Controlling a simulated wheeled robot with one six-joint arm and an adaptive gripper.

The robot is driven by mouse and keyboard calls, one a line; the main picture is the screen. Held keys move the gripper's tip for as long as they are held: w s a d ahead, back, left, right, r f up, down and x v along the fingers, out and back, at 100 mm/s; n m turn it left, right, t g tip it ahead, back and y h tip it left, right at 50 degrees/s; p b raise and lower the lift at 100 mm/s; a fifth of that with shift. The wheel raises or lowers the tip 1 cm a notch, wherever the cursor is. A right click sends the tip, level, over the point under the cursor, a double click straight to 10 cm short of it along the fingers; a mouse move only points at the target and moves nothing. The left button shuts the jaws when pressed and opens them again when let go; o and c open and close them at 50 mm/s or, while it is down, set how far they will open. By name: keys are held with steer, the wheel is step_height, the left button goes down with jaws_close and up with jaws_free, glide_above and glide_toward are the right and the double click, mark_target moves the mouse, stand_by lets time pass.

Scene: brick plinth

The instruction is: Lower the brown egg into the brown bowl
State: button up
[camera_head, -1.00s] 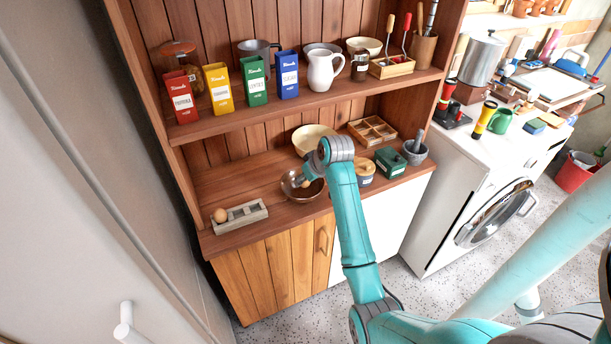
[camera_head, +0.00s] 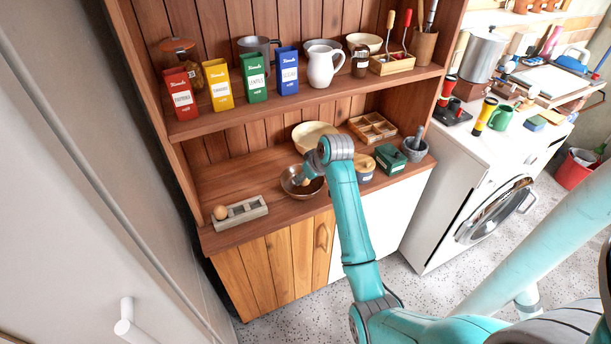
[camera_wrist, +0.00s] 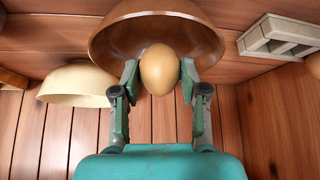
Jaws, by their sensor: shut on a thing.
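The brown egg (camera_wrist: 160,70) is between the two fingers of my gripper (camera_wrist: 159,78) in the wrist view, with a finger against each side. The brown bowl (camera_wrist: 110,42) shows behind the egg there, and the egg overlaps its opening. I cannot tell whether the egg touches the bowl. In the head view the brown bowl (camera_head: 291,186) stands on the lower wooden shelf, with my gripper (camera_head: 307,181) at its opening. My wrist and fingers mostly hide the held egg in that view.
A grey egg holder (camera_head: 240,213) with another egg (camera_head: 220,212) stands to the left. A cream bowl (camera_head: 309,136) is behind the brown bowl. A lidded jar (camera_head: 364,168), green box (camera_head: 391,159) and mortar (camera_head: 415,151) are to the right. The upper shelf (camera_head: 330,101) overhangs the back.

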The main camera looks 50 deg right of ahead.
steer(key=shift+f, duration=2.25)
stand_by(1.2)
steer(key=o, duration=0.8)
steer(key=v, duration=1.2)
